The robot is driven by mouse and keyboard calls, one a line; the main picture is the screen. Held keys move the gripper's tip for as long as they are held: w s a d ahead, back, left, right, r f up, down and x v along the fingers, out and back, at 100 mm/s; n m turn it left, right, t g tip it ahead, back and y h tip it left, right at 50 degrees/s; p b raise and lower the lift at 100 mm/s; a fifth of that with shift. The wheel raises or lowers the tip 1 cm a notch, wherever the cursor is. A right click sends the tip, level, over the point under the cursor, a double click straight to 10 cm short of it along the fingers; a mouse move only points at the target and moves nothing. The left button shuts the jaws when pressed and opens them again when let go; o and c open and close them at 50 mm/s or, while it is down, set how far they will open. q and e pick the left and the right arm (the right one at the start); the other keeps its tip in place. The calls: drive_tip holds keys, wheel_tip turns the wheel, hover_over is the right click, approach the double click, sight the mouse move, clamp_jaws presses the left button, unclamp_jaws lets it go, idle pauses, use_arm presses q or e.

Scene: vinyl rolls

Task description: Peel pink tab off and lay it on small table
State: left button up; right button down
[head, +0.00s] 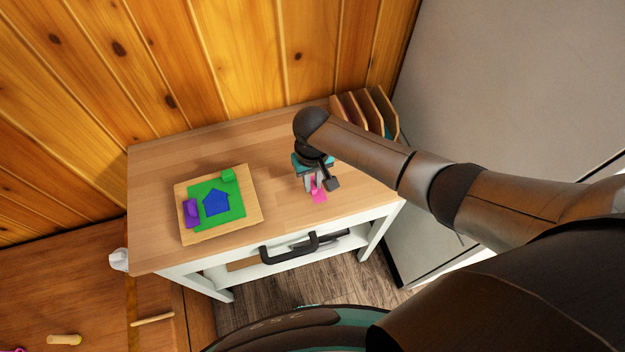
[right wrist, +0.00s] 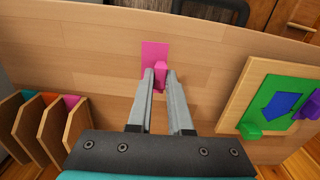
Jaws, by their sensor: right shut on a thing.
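The pink tab (head: 319,195) is a small flat pink piece with a raised pink block as its grip. My right gripper (head: 314,188) is shut on that block, pointing down over the small wooden table (head: 280,150). In the right wrist view the block (right wrist: 160,70) sits between the fingertips (right wrist: 160,76), and the flat pink sheet (right wrist: 155,50) extends beyond them. The sheet is at or just above the tabletop; I cannot tell whether it touches. My left gripper is not in view.
A wooden board (head: 250,202) with green, blue and purple pieces lies to the left on the table. A wooden slotted rack (head: 380,110) holding coloured sheets stands at the back right. Bare tabletop lies between them. A black bar handle (head: 300,248) is at the front edge.

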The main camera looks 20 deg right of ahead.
drive_tip(key=shift+f, duration=0.15)
drive_tip(key=shift+f, duration=0.3)
drive_tip(key=shift+f, duration=0.2)
drive_tip(key=shift+f+b, duration=0.5)
drive_tip(key=shift+f, duration=0.15)
idle(0.4)
drive_tip(key=shift+f+b, duration=0.4)
drive_tip(key=shift+f, duration=0.1)
drive_tip(key=shift+f, duration=0.15)
idle(0.3)
unclamp_jaws()
idle(0.7)
